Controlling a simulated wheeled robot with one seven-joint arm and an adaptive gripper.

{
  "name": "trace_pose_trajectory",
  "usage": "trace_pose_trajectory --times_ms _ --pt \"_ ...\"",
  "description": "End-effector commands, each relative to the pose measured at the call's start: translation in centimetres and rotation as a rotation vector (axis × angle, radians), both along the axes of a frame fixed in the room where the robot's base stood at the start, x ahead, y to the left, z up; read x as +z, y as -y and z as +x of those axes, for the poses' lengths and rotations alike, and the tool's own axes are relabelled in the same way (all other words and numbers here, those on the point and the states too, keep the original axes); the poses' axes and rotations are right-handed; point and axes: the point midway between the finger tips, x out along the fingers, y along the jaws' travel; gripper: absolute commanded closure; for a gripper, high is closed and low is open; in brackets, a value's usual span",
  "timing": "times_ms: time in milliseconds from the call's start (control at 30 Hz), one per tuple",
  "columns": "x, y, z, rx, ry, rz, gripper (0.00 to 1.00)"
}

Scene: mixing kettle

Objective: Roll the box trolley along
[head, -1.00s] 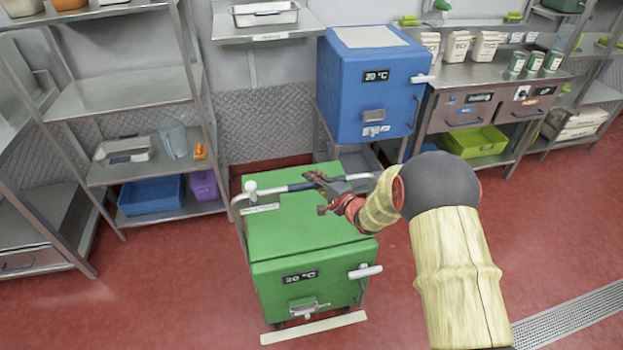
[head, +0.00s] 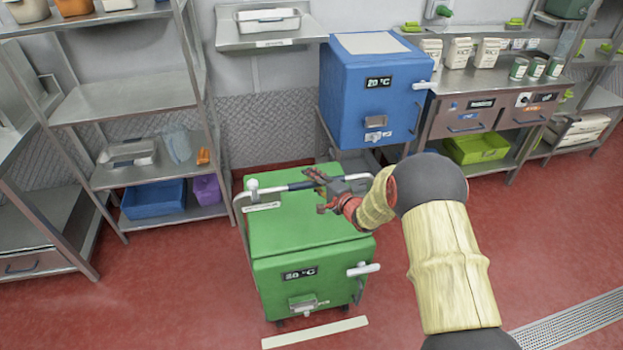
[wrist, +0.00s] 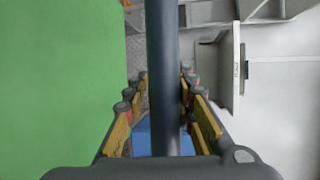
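The green box trolley (head: 308,232) stands on the red floor in the head view, with a "20 °C" label and a latch on its front. Its push bar (head: 276,189) runs across above the lid and has a dark grip section. My gripper (head: 318,184) is at this dark section, coming from the right. In the wrist view, the dark bar (wrist: 164,70) passes between the fingers of my gripper (wrist: 164,92), which close around it. The green lid fills the left of that view. Finger contact is partly hidden by the bar.
A blue box (head: 365,100) stands behind the trolley on a metal stand. Metal shelving (head: 125,102) is at the left, a drawer counter (head: 475,105) at the right. A pale strip (head: 315,332) lies on the floor just in front. Floor is open at left and front.

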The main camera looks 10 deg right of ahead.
Motion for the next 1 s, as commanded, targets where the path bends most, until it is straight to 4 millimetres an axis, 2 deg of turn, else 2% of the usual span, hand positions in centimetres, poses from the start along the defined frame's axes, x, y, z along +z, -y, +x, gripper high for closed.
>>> trace_pose_trajectory --times_ms 133,433,567,1000 --pt "0.2 0.0 0.1 0.000 0.002 0.000 0.64" --pt "0.3 0.0 0.0 0.000 0.004 0.001 0.64" --pt "0.5 0.4 -0.7 0.000 0.005 0.000 0.64" --pt "1.9 3.6 -8.2 -0.003 0.004 0.000 0.64"
